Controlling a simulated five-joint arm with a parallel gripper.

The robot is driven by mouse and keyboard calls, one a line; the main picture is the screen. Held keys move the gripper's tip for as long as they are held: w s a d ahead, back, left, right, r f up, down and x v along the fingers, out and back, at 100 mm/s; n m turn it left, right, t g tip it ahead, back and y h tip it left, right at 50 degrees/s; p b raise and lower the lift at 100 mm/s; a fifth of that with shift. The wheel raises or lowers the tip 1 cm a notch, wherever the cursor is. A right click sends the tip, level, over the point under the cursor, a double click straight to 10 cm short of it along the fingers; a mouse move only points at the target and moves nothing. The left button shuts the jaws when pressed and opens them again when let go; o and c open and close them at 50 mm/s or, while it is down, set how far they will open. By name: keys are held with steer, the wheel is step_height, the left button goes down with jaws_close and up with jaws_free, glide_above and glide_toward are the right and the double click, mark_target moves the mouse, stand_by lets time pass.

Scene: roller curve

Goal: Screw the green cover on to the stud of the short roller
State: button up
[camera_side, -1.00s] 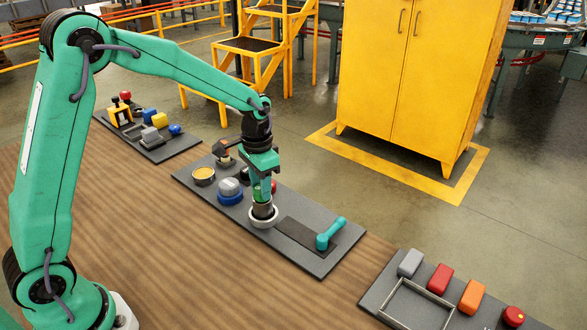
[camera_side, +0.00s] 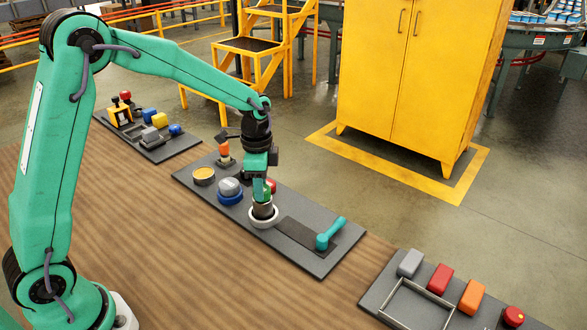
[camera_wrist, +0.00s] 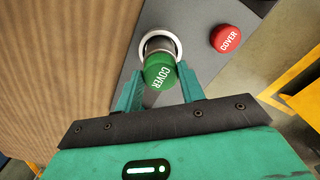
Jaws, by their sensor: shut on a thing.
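The green cover (camera_wrist: 160,72), marked COVER, sits between the fingers of my gripper (camera_wrist: 160,90), which is shut on it. In the side view a bit of the green cover (camera_side: 267,194) shows between the fingertips (camera_side: 263,192). Directly below it is the short roller (camera_side: 263,211), a dark, metallic cylinder standing upright in a white ring (camera_side: 263,222). The roller (camera_wrist: 160,44) also shows behind the cover in the wrist view. The cover appears to be on the roller's top; the stud is hidden, so I cannot tell how the threads sit.
A red cover (camera_wrist: 230,38) stands close by. On the same dark board (camera_side: 310,262) are a blue ring with a grey top (camera_side: 229,190), a yellow-topped round cup (camera_side: 203,175), an orange-topped piece (camera_side: 223,150) and a teal handle (camera_side: 330,234). Other boards lie on both sides.

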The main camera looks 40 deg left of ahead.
steer(key=shift+s+d, duration=0.1)
steer(key=shift+d, duration=0.05)
steer(key=m, duration=0.5)
steer(key=shift+m, duration=1.3)
steer(key=m, duration=0.3)
steer(key=shift+m, duration=0.3)
steer(key=shift+s+m, duration=0.1)
steer(key=shift+m, duration=1.8)
steer(key=shift+m, duration=0.3)
